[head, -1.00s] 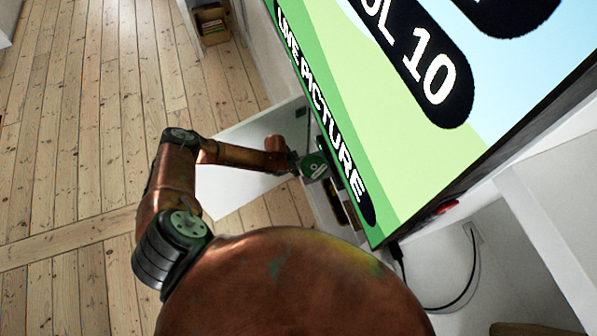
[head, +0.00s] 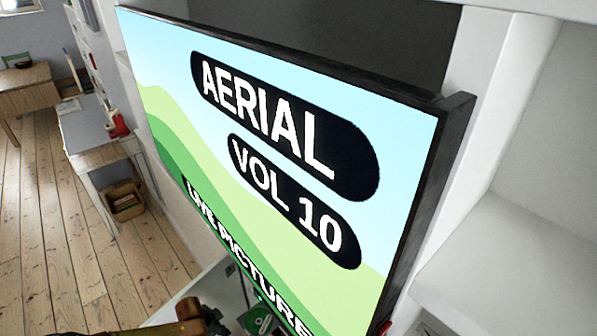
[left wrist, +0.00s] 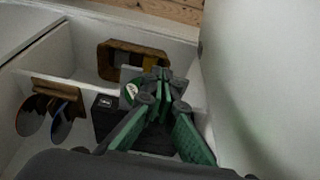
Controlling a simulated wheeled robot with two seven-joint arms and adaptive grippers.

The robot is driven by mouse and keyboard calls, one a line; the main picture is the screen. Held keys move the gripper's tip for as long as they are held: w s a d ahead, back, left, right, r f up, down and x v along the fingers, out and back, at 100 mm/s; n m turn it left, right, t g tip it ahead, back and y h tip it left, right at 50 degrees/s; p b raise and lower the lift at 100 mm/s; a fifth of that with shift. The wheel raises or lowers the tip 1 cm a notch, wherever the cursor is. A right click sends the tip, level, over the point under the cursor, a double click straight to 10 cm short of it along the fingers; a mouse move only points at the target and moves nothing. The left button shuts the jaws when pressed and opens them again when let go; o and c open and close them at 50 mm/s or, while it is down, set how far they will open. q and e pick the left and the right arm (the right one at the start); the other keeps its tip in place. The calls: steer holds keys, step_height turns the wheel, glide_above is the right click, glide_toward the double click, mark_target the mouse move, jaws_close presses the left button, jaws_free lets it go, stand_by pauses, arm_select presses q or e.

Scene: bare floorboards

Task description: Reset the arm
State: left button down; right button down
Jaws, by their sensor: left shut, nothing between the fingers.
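My left gripper (left wrist: 160,82) shows in the left wrist view, its green fingers closed together with nothing held. My right gripper is in neither view.
A large screen (head: 385,140) fills the middle of the head view. White shelving (head: 510,250) stands at right. A desk (head: 90,135) and floorboards are at left. The unit holds a wooden tray (left wrist: 105,60), discs (left wrist: 32,115) and a black box (left wrist: 104,128); a white panel (left wrist: 250,80) stands close at right.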

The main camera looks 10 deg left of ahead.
arm_select(q)
step_height(320, 180, down, 14)
steer(key=a+n+t, duration=0.1)
steer(key=n+t, duration=0.1)
steer(key=n, duration=0.1)
steer(key=s+a+f+n+y, duration=0.1)
steer(key=s+a+f, duration=0.2)
steer(key=s+f, duration=0.55)
steer(key=s+d+f+n+g, duration=0.1)
steer(key=s+f, duration=0.3)
steer(key=s, duration=0.9)
steer(key=s+d+f+n+g+y, duration=0.1)
steer(key=s+f, duration=0.4)
steer(key=s, duration=0.9)
steer(key=s+d+f+n+g, duration=0.1)
steer(key=s+d+f+g, duration=0.1)
steer(key=s, duration=1.2)
step_height(320, 180, down, 3)
steer(key=shift+s+d+r, duration=0.1)
steer(key=shift+s+d, duration=0.1)
steer(key=shift+d, duration=0.4)
steer(key=shift+w, duration=0.1)
